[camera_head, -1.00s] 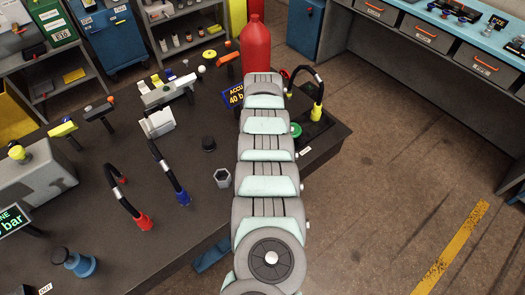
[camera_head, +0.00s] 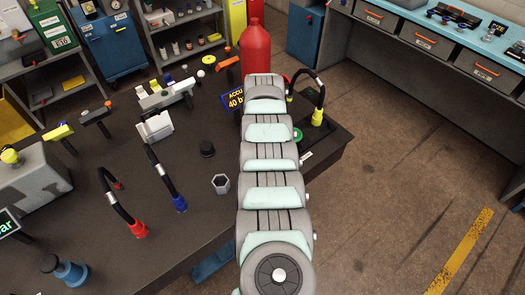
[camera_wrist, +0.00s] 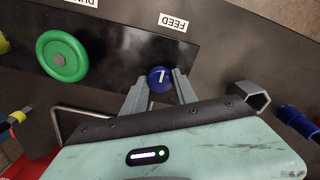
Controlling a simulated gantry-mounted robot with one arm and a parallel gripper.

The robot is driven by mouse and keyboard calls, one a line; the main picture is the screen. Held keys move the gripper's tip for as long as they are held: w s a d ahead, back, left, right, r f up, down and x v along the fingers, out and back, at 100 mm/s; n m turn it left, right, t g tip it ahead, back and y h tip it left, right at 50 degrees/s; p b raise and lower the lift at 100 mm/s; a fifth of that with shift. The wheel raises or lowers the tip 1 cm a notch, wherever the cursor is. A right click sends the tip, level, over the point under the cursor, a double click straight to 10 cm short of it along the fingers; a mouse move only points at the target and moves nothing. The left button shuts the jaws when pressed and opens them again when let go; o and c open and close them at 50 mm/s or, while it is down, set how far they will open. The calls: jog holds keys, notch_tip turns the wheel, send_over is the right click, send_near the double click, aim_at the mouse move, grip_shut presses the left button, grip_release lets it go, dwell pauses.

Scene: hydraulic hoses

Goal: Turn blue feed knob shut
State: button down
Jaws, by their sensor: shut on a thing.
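The blue feed knob (camera_wrist: 160,78) shows in the wrist view with a white pointer mark on its face. In the head view my own arm hides the knob and the gripper.
A green wheel (camera_wrist: 62,56) is left of the knob in the wrist view. A grey hex cup (camera_wrist: 252,95) is to the right. In the head view, a red cylinder (camera_head: 254,48) and a yellow-ended hose (camera_head: 317,115) stand behind the arm.

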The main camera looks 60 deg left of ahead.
jog(key=c, duration=1)
grip_release()
jog(key=shift+o, duration=0.2)
notch_tip(320, 180, up, 11)
jog(key=shift+p, duration=0.3)
jog(key=shift+f, duration=0.1)
